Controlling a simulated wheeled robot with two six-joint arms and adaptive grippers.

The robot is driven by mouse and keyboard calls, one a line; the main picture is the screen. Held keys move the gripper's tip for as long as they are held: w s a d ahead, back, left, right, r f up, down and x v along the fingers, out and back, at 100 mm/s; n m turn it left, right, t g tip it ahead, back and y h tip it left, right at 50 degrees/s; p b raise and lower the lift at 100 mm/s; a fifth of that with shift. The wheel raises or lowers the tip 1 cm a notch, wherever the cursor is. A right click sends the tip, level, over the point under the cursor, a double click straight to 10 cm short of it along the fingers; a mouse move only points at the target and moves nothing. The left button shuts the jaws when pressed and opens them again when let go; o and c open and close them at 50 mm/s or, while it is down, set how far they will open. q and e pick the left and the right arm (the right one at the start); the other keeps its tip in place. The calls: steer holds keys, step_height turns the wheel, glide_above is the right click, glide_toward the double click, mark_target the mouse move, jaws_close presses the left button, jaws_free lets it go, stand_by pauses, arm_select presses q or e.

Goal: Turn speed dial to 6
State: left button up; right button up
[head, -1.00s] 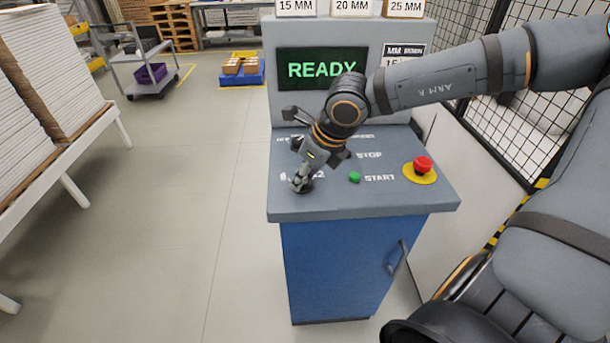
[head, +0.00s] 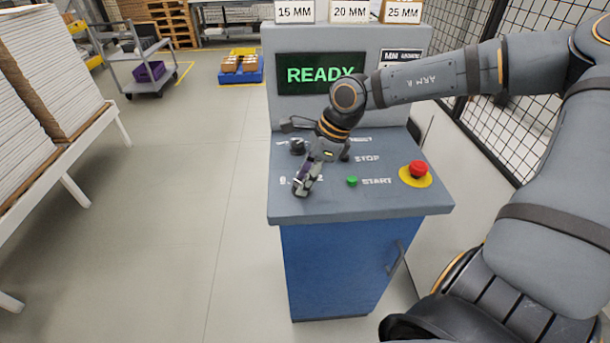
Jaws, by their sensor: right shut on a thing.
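The control panel (head: 410,203) is the sloped grey top of a blue cabinet. My right gripper (head: 301,188) points down at the front left of the panel, shut on the speed dial there. The fingers hide nearly all of this dial, so its pointer and setting cannot be read. A label beside it is partly covered. A black knob (head: 297,147) stands farther back on the panel, just behind the gripper. The screen (head: 318,73) reads READY in green. My left gripper is not in view.
A green START button (head: 352,181) sits right of the gripper. A red emergency stop (head: 418,169) on a yellow disc is farther right. A black wire-mesh fence (head: 490,90) stands behind my right arm. The floor left of the cabinet is clear.

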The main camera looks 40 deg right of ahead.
stand_by(0.6)
steer(key=o, duration=1.2)
steer(key=shift+c, duration=0.2)
